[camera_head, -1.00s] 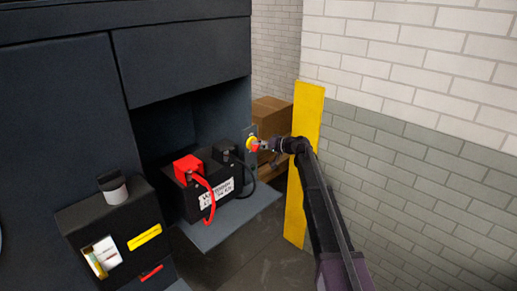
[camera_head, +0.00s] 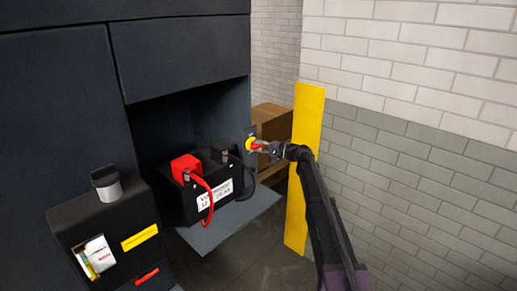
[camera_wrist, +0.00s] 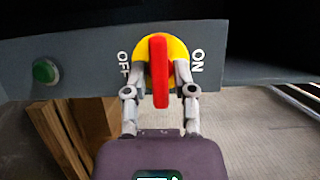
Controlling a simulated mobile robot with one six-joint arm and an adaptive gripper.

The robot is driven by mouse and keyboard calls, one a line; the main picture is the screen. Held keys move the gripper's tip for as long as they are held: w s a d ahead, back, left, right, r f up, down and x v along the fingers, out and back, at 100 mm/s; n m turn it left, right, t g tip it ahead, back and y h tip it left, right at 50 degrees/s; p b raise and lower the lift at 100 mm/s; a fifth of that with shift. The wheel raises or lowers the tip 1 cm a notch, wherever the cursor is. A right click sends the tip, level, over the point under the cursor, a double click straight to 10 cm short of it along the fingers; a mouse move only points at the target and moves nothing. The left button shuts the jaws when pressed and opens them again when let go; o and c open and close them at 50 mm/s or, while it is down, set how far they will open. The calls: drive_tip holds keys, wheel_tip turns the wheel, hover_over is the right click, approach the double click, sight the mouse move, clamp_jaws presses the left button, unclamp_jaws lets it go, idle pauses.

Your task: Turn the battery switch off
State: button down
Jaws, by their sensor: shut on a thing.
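The battery switch has a red handle (camera_wrist: 159,72) on a round yellow base (camera_wrist: 177,48), mounted on a grey panel (camera_wrist: 85,58). In the wrist view OFF is printed left of it and ON right of it. The handle stands vertical in that picture, between the two words. My gripper (camera_wrist: 160,82) has one finger on each side of the red handle and is shut on it. In the head view the yellow base (camera_head: 249,143) is small, and my gripper (camera_head: 266,148) reaches it from the right; the fingers are hard to make out there.
A green button (camera_wrist: 46,71) is left of the switch. In the head view a black battery (camera_head: 222,196) with red and black terminals sits on a shelf (camera_head: 205,239). Cardboard boxes (camera_head: 272,120) stand behind my gripper, and a yellow post (camera_head: 305,150) is close beside my arm.

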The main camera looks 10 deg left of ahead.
idle(0.3)
drive_tip(key=c, duration=0.6)
unclamp_jaws()
drive_tip(key=shift+c, duration=0.2)
drive_tip(key=v, duration=1.1)
drive_tip(key=shift+s+d, duration=0.2)
drive_tip(key=shift+d, duration=0.2)
drive_tip(key=shift+s, duration=0.1)
